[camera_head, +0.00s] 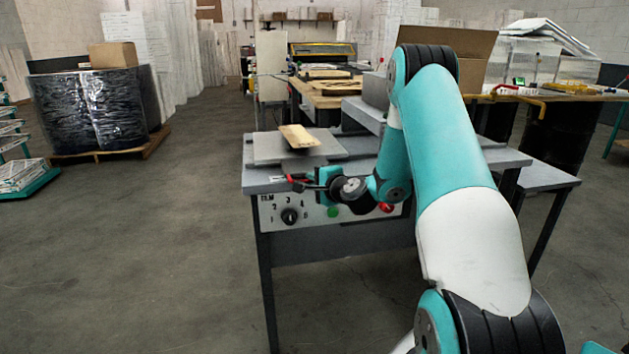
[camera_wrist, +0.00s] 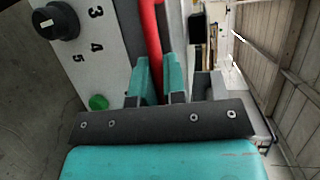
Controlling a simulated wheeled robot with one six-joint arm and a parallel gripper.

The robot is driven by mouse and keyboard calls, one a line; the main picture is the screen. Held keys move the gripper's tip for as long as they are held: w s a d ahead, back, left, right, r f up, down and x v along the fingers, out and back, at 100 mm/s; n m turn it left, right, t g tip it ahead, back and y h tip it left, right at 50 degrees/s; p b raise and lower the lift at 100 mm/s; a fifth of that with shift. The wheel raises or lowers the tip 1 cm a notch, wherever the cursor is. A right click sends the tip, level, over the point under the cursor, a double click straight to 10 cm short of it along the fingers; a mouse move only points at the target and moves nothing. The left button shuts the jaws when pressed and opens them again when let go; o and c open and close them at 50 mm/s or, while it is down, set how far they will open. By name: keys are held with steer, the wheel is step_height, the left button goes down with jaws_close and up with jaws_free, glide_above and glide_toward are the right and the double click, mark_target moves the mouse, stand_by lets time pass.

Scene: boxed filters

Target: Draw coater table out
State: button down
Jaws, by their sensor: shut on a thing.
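The coater (camera_head: 455,160) is a grey bench with a dial panel on its front. Its flat grey table plate (camera_head: 268,151) lies on top at the left, bearing a light wooden piece (camera_head: 298,136). A red handle (camera_head: 292,179) shows at the front edge, below the plate. My gripper (camera_head: 304,181) is at this handle, in front of the bench. In the wrist view, my gripper's teal fingers (camera_wrist: 160,72) are shut on the red handle (camera_wrist: 153,35), which runs up between them. The fingers hide the handle's lower part.
The front panel carries a black dial (camera_head: 289,216), a green button (camera_head: 333,211) and a red button (camera_head: 386,207), close below my wrist. A wrapped pallet load (camera_head: 90,110) stands at the far left. The floor left of the bench is clear.

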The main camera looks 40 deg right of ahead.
steer(key=c, duration=1.2)
jaws_free()
steer(key=shift+w+a, duration=0.2)
steer(key=shift+a, duration=0.2)
steer(key=shift+d, duration=0.1)
steer(key=shift+s+d, duration=0.1)
steer(key=b+v, duration=1.6)
steer(key=v, duration=0.1)
steer(key=shift+s+d, duration=0.15)
steer(key=shift+s, duration=0.1)
steer(key=shift+r, duration=0.1)
